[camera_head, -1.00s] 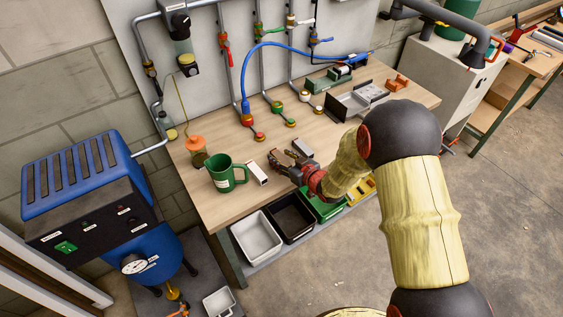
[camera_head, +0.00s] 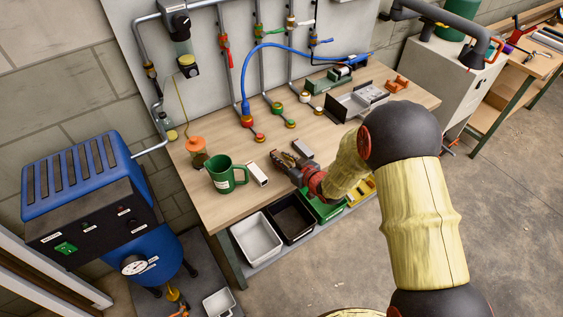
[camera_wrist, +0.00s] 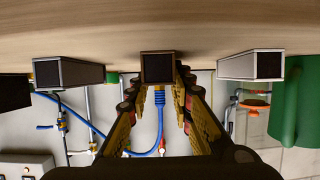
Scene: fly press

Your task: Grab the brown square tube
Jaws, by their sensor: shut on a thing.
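The brown square tube (camera_wrist: 158,67) is in the middle of the wrist view, its dark open end facing the camera. It lies on the wooden bench top (camera_head: 232,148). My gripper (camera_wrist: 160,88) has one finger on each side of the tube and is shut on it. In the head view my gripper (camera_head: 286,160) is low over the front of the bench, and its fingers largely hide the tube there.
A grey square tube (camera_head: 302,148) and a white one (camera_head: 257,174) lie on either side of my gripper. A green mug (camera_head: 224,175) stands left. Open bins (camera_head: 258,240) sit below the bench's front edge. A metal tray (camera_head: 345,107) is farther back.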

